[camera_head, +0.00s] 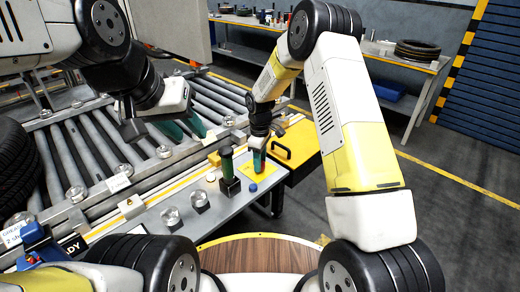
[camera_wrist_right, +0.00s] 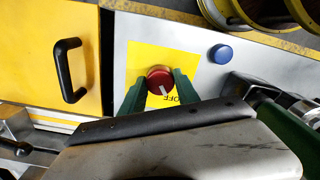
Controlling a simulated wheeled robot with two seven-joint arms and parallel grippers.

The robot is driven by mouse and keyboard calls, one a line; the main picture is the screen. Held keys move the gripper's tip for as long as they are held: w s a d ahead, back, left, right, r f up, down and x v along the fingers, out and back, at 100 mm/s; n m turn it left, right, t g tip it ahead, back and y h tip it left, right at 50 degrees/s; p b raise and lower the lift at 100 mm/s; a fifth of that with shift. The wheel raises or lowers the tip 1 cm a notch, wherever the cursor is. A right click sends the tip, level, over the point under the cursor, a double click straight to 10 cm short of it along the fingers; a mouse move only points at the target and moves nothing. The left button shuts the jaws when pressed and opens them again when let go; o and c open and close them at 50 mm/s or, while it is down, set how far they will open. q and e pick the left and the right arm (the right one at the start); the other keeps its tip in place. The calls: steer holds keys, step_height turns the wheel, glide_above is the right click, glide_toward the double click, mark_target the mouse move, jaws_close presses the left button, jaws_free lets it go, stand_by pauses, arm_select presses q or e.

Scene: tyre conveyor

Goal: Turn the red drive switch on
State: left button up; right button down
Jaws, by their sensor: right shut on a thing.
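The red drive switch (camera_wrist_right: 160,79) is a round knob with a white pointer mark, on a yellow plate (camera_wrist_right: 140,60) with the word OFF printed beside it. In the right wrist view, the green fingers of my right gripper (camera_wrist_right: 159,88) stand on both sides of the knob and are shut on it.
A blue button (camera_head: 253,188) sits next to the plate, and a green-handled tool (camera_head: 227,167) stands in a black holder. A yellow box with a black handle (camera_head: 300,150) adjoins the panel. The roller conveyor (camera_head: 85,150) fills the left, with a tyre (camera_head: 15,175).

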steer(key=m, duration=0.4)
steer(key=shift+m, duration=0.3)
steer(key=m, duration=0.3)
steer(key=shift+m, duration=0.3)
steer(key=m, duration=0.4)
steer(key=shift+a, duration=0.1)
steer(key=shift+m, duration=1.8)
steer(key=c, duration=0.9)
jaws_free()
steer(key=shift+r, duration=3.95)
